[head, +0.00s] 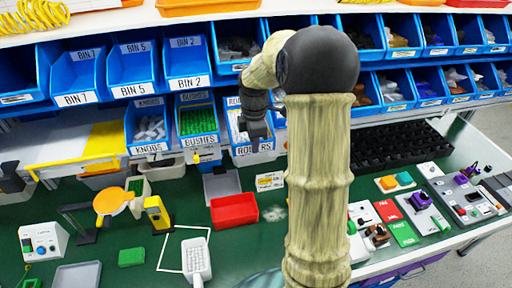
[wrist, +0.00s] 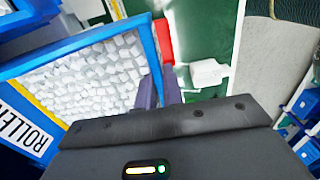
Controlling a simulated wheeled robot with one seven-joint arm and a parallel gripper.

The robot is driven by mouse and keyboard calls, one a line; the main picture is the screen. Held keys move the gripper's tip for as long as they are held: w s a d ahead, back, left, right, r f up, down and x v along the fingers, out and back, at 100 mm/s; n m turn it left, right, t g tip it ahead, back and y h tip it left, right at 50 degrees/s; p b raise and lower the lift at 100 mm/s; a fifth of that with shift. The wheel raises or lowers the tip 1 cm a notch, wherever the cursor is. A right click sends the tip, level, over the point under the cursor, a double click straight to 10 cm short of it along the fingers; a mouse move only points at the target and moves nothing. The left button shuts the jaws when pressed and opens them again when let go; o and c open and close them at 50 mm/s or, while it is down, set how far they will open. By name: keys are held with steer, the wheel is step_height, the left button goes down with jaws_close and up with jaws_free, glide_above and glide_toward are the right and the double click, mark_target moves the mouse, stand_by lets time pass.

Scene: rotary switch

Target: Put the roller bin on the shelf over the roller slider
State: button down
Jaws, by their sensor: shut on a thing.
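The roller bin (head: 254,148) is a blue bin with a white ROLLERS label, seen just right of the bushes bin in the head view. In the wrist view the roller bin (wrist: 152,40) is full of small white rollers and looks tilted. My gripper (wrist: 161,88) is shut on its side wall. In the head view my dark gripper (head: 253,128) reaches over the bin's right part. A partly hidden label above the bin (head: 233,101) seems to mark the roller slider. My arm hides part of this area, and I cannot tell whether the bin rests on the slider.
The knobs bin (head: 148,130) and bushes bin (head: 198,122) stand to the left. Rows of blue bins fill the rack above. On the green table below are a red tray (head: 234,209), a white scoop-like container (head: 196,258) and a yellow device (head: 157,213).

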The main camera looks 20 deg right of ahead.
steer(key=w+p, duration=0.1)
steer(key=w, duration=0.1)
steer(key=w+d+p, duration=0.1)
steer(key=w, duration=0.2)
steer(key=shift+w+d, duration=0.1)
steer(key=shift+w, duration=0.15)
steer(key=shift+w+d+f+p, duration=0.15)
steer(key=shift+w+p, duration=0.15)
steer(key=shift+w, duration=0.25)
steer(key=shift+w+d+f+p, duration=0.1)
steer(key=shift+w+f+p, duration=0.1)
steer(key=shift+w+p, duration=0.3)
steer(key=shift+w+d+f+p, duration=0.1)
steer(key=shift+w+f+p, duration=0.05)
steer(key=shift+w, duration=0.5)
steer(key=c, duration=1.5)
jaws_free()
steer(key=shift+s, duration=0.1)
steer(key=shift+o, duration=0.2)
